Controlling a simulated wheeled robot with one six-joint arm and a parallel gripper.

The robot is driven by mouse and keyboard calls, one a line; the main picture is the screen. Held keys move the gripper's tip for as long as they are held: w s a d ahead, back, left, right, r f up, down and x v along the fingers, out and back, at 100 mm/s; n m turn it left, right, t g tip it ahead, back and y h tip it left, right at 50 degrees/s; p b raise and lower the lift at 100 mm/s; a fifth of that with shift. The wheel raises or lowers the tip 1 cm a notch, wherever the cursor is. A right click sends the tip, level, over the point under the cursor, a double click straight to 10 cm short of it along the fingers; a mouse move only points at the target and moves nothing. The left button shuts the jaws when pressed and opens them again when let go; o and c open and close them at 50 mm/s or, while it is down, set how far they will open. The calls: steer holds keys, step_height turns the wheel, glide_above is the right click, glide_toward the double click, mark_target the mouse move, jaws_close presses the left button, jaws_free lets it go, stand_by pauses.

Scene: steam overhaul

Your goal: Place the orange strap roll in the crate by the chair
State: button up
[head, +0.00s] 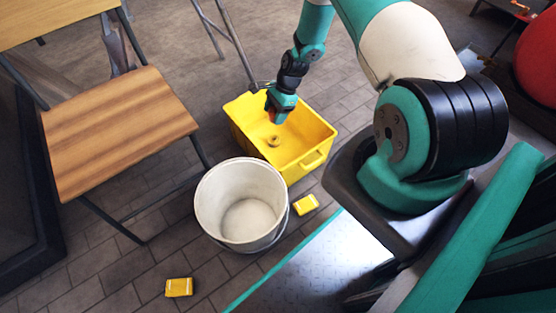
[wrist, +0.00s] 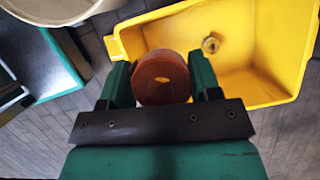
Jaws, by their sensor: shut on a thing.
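The orange strap roll (wrist: 161,77) is held between the two fingers of my gripper (wrist: 160,82) in the wrist view. My gripper is shut on it. In the head view my gripper (head: 277,113) points down over the left part of the yellow crate (head: 317,160), and only a small bit of orange shows at its fingertips. The crate also shows in the wrist view (wrist: 280,100), behind and to the right of the roll. A small round metallic item (wrist: 211,44) lies on the crate floor. The chair (head: 115,125) with a wooden seat stands left of the crate.
A white bucket (head: 243,215) stands close in front of the crate. Two small yellow boxes lie on the floor, one (head: 305,205) right of the bucket and one (head: 179,287) at the front. Thin metal legs (head: 238,45) stand behind the crate. Tiled floor is open at the lower left.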

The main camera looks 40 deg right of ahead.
steer(key=w+d+f+m+t+h+b, duration=0.2)
steer(key=d+f+m+b, duration=0.4)
steer(key=f+b, duration=0.2)
steer(key=w+d+f+m+t+h+b, duration=0.1)
steer(key=w+d+f+m+t+b, duration=0.1)
steer(key=d+f+m+b, duration=0.45)
steer(key=m+b, duration=0.1)
steer(key=b, duration=1.2)
glide_toward(288, 151)
steer(key=shift+h, duration=0.3)
steer(key=x, duration=0.6)
steer(key=shift+w+a, duration=0.2)
steer(key=shift+a, duration=0.1)
steer(key=shift+f, duration=0.1)
steer(key=shift+f+b, duration=0.15)
steer(key=shift+b, duration=0.2)
steer(key=o, duration=1)
